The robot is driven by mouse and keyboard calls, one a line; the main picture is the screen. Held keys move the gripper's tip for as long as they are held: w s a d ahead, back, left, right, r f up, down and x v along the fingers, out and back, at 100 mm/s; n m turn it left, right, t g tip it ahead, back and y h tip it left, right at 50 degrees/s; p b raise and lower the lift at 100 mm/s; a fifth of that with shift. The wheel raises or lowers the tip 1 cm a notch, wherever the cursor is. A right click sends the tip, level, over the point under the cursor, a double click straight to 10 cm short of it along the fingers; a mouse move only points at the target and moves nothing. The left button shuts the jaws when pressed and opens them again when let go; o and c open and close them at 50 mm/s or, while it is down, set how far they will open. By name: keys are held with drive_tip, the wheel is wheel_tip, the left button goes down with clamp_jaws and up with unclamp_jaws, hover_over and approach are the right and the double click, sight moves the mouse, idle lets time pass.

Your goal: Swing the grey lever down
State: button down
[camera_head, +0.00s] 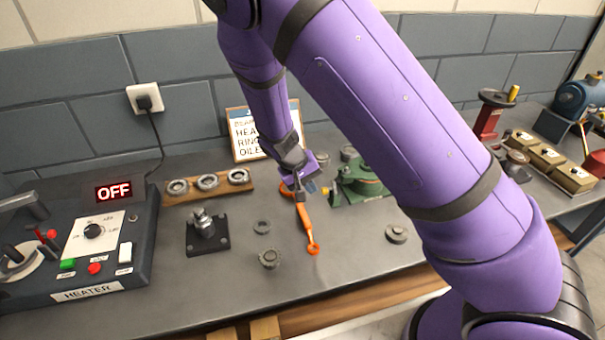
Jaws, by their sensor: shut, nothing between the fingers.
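A dark grey bar (24,207) shows at the left edge, above the heater (90,294); I cannot tell if it is the grey lever. A green casing (360,182) sits at the back of the bench, partly hidden behind my purple arm; no grey lever can be made out on it. My gripper (299,187) is shut and empty, left of the green casing. It is above the upper end of an orange wrench (306,228); I cannot tell if they touch.
A wooden strip with several rings (208,182) and a black-based post (205,230) are left of my gripper. Loose rings (269,258) lie on the bench. A sign (245,140) stands behind. The heater display reads OFF. The front middle of the bench is fairly clear.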

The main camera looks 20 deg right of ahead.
sight(335, 182)
drive_tip(key=shift+d+r, duration=0.15)
drive_tip(key=shift+d, duration=1.95)
drive_tip(key=shift+d+r+y, duration=0.25)
drive_tip(key=shift+d+y, duration=0.15)
drive_tip(key=shift+y, duration=0.3)
drive_tip(key=shift+d+r+y, duration=0.1)
drive_tip(key=shift+d+y, duration=0.2)
drive_tip(key=shift+y, duration=0.2)
drive_tip(key=shift+d+r+y, duration=0.15)
drive_tip(key=shift+d+y, duration=0.6)
drive_tip(key=shift+y, duration=0.45)
drive_tip(key=shift+d, duration=0.85)
